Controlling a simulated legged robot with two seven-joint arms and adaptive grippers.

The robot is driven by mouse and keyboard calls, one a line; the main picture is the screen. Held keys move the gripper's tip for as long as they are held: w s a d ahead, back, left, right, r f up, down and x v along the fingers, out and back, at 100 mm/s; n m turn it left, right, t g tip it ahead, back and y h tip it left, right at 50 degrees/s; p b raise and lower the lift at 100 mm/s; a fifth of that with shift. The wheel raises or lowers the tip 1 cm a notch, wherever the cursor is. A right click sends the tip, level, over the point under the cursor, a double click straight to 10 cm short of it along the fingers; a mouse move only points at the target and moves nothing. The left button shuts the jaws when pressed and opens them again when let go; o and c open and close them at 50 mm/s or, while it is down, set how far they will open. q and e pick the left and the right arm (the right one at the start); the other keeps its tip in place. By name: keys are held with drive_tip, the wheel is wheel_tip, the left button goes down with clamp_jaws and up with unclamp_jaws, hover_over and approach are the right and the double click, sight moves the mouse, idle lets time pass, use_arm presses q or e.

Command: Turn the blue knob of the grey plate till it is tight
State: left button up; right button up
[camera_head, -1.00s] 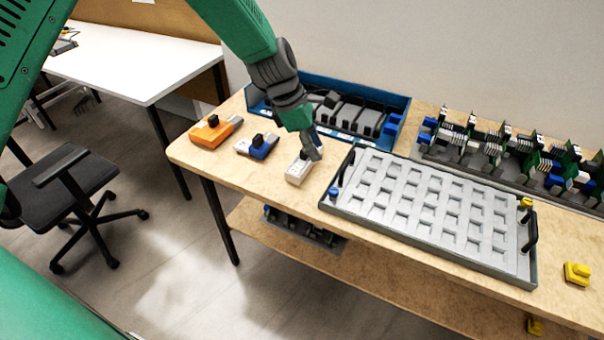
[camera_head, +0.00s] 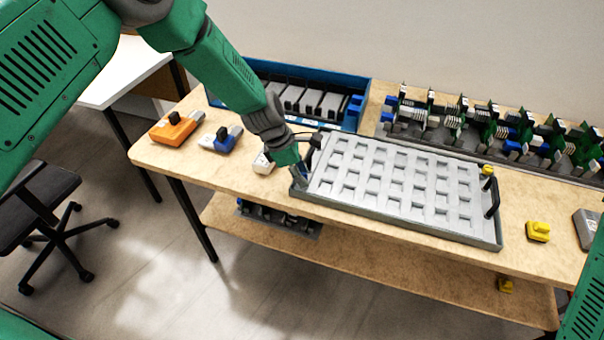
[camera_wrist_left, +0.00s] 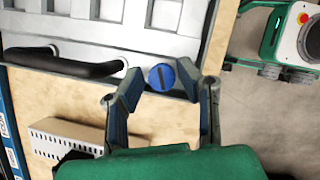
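The grey plate (camera_head: 401,218) lies flat on the wooden table, with a grid of pockets and a black handle at each end. Its blue knob (camera_wrist_left: 162,77) has a dark slot and sits at the plate's corner in the left wrist view. In the head view the knob is hidden behind my left gripper (camera_head: 299,181). In the left wrist view my left gripper (camera_wrist_left: 160,78) is open, with one fingertip on each side of the knob. I cannot tell whether the fingers touch it. My right gripper is not in view.
A yellow knob (camera_head: 488,170) is at the plate's far right corner. A white block (camera_head: 262,163) lies just left of my left gripper. A blue bin (camera_head: 366,92) and a rack of green boards (camera_head: 480,143) stand behind. A yellow part (camera_head: 538,232) lies at right.

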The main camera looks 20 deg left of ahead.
use_arm(q)
clamp_jaws()
drive_tip(key=shift+m, duration=0.4)
drive_tip(key=m+g+b, duration=0.2)
drive_tip(key=m, duration=0.2)
drive_tip(key=shift+w+f+m, duration=0.1)
drive_tip(key=shift+w+m, duration=0.05)
drive_tip(key=shift+m, duration=0.25)
drive_tip(key=m+g+b, duration=0.2)
drive_tip(key=m, duration=0.3)
drive_tip(key=shift+y, duration=0.3)
unclamp_jaws()
